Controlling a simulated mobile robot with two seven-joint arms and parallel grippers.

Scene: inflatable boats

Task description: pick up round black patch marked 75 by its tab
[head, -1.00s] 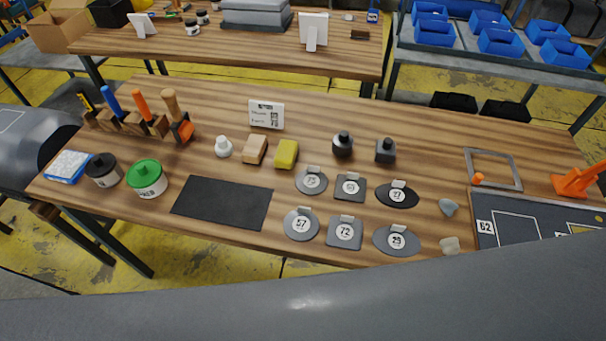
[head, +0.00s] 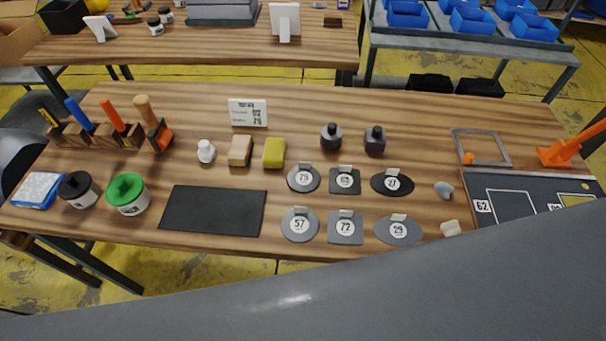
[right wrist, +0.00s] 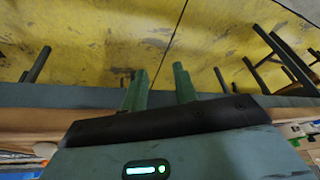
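The round black patch marked 75 (head: 303,179) lies flat on the wooden table in the head view, at the left of the back row of patches. Nothing touches or covers the patch. My right gripper (right wrist: 159,88) shows only in the right wrist view, its two fingers apart with nothing between them, over yellow floor. It is not seen near the patch. My left gripper is in neither view.
Another round patch, marked 57 (head: 299,225), lies just in front. Square patches (head: 345,227) and oval patches (head: 398,230) lie to the right. A black mat (head: 213,210) lies left, bottles (head: 331,137) stand behind. A large grey curved surface (head: 330,290) crosses the foreground.

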